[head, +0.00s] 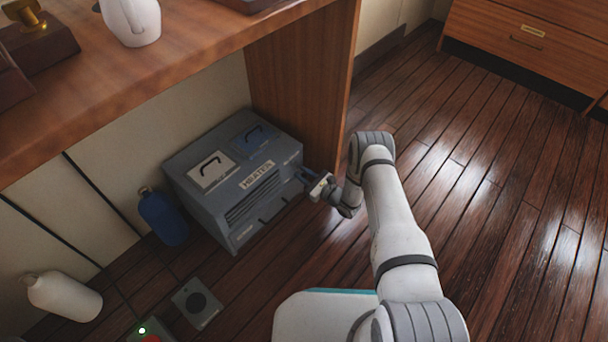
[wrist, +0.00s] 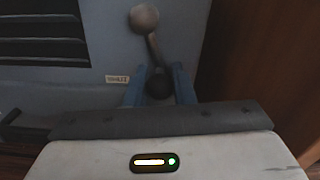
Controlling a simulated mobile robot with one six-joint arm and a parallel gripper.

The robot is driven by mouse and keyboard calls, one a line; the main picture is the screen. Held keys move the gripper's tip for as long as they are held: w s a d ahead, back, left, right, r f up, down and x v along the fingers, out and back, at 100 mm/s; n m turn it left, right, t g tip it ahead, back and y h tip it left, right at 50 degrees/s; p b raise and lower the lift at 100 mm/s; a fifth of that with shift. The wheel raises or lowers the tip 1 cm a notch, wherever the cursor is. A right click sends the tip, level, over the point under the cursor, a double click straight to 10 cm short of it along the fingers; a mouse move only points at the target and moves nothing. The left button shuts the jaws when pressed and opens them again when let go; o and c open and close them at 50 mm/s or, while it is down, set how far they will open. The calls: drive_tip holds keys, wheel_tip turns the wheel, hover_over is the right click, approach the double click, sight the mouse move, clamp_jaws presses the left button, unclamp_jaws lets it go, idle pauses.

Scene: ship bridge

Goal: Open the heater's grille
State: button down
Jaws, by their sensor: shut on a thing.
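The heater (head: 205,213) is a grey-blue box labelled HEATER, standing on the floor under a wooden counter. Its front has dark slats (head: 248,207), which also show at upper left in the wrist view (wrist: 42,35). In the wrist view, a lever (wrist: 153,47) runs down from a round grey hub (wrist: 144,18) to a dark knob (wrist: 158,84) on the heater's front. My gripper (head: 306,178) is at the heater's right front. Its blue fingers (wrist: 159,92) are shut on the lever's knob. A small label beside the lever is too blurred to read surely.
A blue bottle (head: 163,217) stands left of the heater. A wooden panel (head: 302,85) rises behind the heater's right side. The floor to the right is clear.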

drive_tip(key=shift+w+d+r+n+b, duration=0.15)
drive_tip(key=shift+w+n+b, duration=0.1)
drive_tip(key=shift+n, duration=0.2)
drive_tip(key=shift+w+d+n+b, duration=0.15)
drive_tip(key=shift+n+b, duration=0.1)
drive_tip(key=shift+n, duration=0.2)
drive_tip(key=shift+w+d+r+n, duration=0.15)
drive_tip(key=shift+r+n, duration=0.1)
drive_tip(key=shift+n, duration=0.45)
drive_tip(key=c, duration=1.2)
unclamp_jaws()
drive_tip(key=shift+c, duration=0.2)
drive_tip(key=p+v, duration=0.2)
drive_tip(key=v, duration=0.5)
drive_tip(key=shift+s+d, duration=0.3)
